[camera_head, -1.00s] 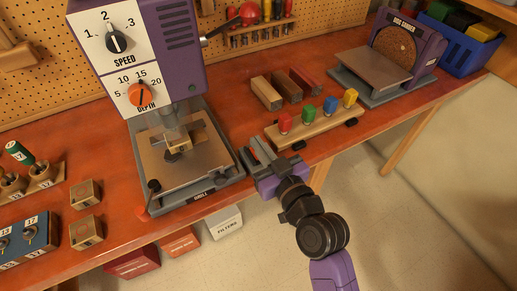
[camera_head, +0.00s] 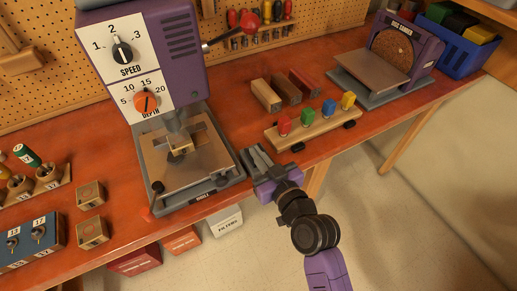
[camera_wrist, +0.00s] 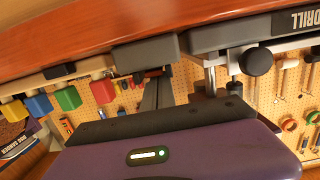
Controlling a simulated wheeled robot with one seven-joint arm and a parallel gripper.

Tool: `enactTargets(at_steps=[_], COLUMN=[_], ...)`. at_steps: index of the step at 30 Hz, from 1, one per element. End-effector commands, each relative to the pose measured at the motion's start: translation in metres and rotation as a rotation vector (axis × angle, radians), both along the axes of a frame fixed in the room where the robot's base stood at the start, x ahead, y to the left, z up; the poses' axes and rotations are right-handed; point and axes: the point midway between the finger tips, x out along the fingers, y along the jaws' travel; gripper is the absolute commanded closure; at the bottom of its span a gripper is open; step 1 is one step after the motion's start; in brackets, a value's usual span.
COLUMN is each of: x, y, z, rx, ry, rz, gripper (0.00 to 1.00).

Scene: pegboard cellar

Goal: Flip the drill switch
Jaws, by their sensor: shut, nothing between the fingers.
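The drill (camera_head: 190,60) is a purple machine with white SPEED and DEPTH panels and a grey base (camera_head: 232,178) on the bench. The base's DRILL label (camera_wrist: 298,20) shows at the upper right of the wrist view, near a round black knob (camera_wrist: 256,62). I cannot make out a clear drill switch. My gripper (camera_head: 258,158) is shut and empty at the bench's front edge, just right of the drill base. Its grey fingers also show in the wrist view (camera_wrist: 157,95), below the grey block.
A wooden holder (camera_head: 325,130) with coloured pegs stands right of the gripper, a disc sander (camera_head: 400,55) beyond it. A blue box (camera_head: 30,240) with toggles and small wooden blocks (camera_head: 92,232) lie left. Cartons (camera_head: 215,222) stand under the bench.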

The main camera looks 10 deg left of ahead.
Motion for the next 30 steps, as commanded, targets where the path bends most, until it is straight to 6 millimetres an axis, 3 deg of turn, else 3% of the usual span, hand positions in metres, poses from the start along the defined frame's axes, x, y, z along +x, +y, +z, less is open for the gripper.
enactTargets(at_steps=[10, 18, 20, 30], x=[0.001, 0.016, 0.003, -0.044], y=[0.001, 0.004, -0.004, -0.036], z=[0.004, 0.049, 0.043, 0.069], rx=[-0.005, -0.002, -0.004, -0.003], ry=[0.006, 0.003, 0.005, 0.004], rz=[0.001, -0.002, -0.003, -0.003], gripper=[1.00, 1.00, 1.00, 1.00])
